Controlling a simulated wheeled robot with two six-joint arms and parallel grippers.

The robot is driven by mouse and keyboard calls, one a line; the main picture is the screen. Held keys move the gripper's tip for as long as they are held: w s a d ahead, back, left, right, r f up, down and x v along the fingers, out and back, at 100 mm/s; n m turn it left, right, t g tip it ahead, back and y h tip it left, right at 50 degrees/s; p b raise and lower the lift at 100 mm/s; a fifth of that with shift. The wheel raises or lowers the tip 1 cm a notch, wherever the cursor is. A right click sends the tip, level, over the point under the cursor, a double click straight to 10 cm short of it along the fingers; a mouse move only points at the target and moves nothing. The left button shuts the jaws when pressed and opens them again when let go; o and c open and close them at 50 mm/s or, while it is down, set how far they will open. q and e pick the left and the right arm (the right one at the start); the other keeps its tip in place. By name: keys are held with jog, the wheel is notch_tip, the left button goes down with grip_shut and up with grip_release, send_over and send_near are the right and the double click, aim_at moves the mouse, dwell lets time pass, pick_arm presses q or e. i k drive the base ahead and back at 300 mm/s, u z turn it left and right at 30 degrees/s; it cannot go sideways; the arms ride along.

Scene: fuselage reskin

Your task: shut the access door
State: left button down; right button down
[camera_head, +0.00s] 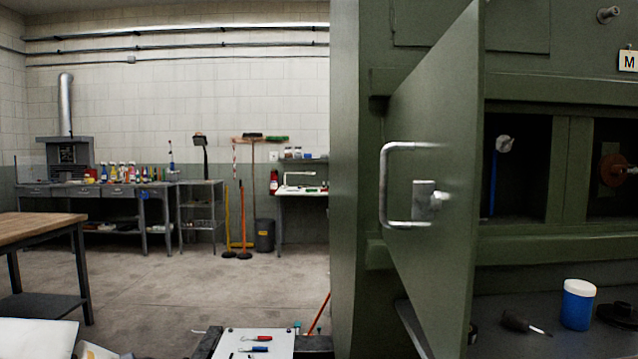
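The access door (445,120) is a flat green panel that stands open, swung out from the green fuselage wall (347,150). A metal D-shaped handle (385,185) and a small metal latch (425,199) are on the door's face turned to the left. To the right of the door the opening shows dark bays (520,160), one with a blue rod and a pale fitting inside. Neither gripper shows in the head view, so nothing of mine is seen touching the door or its handle.
A shelf (480,315) below the opening bears a blue jar with a white lid (577,304) and a dark brush (520,322). A white tray with small tools (255,344) is at the bottom. A wooden table (35,228) stands left. The floor (200,280) between is clear.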

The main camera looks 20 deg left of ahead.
aim_at(433, 129)
jog(key=i, duration=0.5)
jog(key=u, duration=0.05)
jog(key=k, duration=0.5)
jog(key=z, duration=1.45)
jog(key=k, duration=1.05)
jog(key=u, duration=1.2)
jog(key=i, duration=0.5)
jog(key=u, duration=0.1)
